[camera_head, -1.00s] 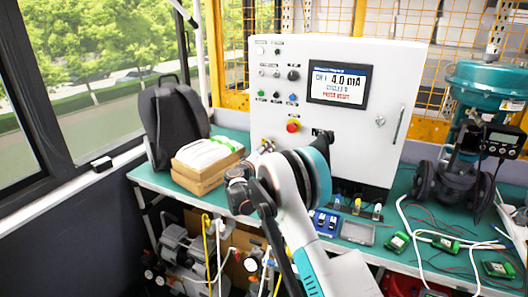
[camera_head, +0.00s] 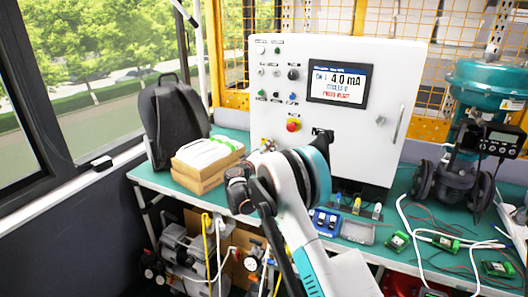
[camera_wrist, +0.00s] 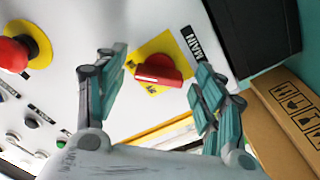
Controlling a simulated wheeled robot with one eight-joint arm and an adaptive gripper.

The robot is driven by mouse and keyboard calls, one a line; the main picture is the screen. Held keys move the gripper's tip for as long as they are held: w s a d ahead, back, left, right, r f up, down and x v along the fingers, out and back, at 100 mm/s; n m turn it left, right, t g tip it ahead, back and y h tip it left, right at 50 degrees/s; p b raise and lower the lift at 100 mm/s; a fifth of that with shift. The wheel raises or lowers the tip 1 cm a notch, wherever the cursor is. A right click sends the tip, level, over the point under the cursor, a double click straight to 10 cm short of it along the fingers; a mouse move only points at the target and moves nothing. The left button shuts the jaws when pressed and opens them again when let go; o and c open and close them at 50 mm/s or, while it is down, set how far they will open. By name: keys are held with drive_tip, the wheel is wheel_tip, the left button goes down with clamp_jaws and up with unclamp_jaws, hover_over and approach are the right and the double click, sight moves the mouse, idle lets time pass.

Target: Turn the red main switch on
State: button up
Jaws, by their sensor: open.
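The red main switch (camera_wrist: 158,70) is a rotary knob on a yellow square plate on the white panel. In the wrist view the black MAIN label (camera_wrist: 194,45) is beside it. My gripper (camera_wrist: 162,66) is open, with one finger on each side of the knob. I see a gap between each finger and the knob; the remaining depth to it is hard to judge. In the head view my gripper (camera_head: 267,147) shows only as small dark parts at the cabinet's lower left, and the main switch cannot be made out behind it.
A red emergency button (camera_head: 293,125) sits close by on the cabinet (camera_head: 400,80), with several small knobs and lamps above it. The display (camera_head: 339,83) reads 4.0 mA. A cardboard box (camera_head: 198,178) stands on the bench left of the cabinet, near my gripper.

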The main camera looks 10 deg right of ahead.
drive_tip(key=v, duration=1.2)
drive_tip(key=shift+d, duration=0.1)
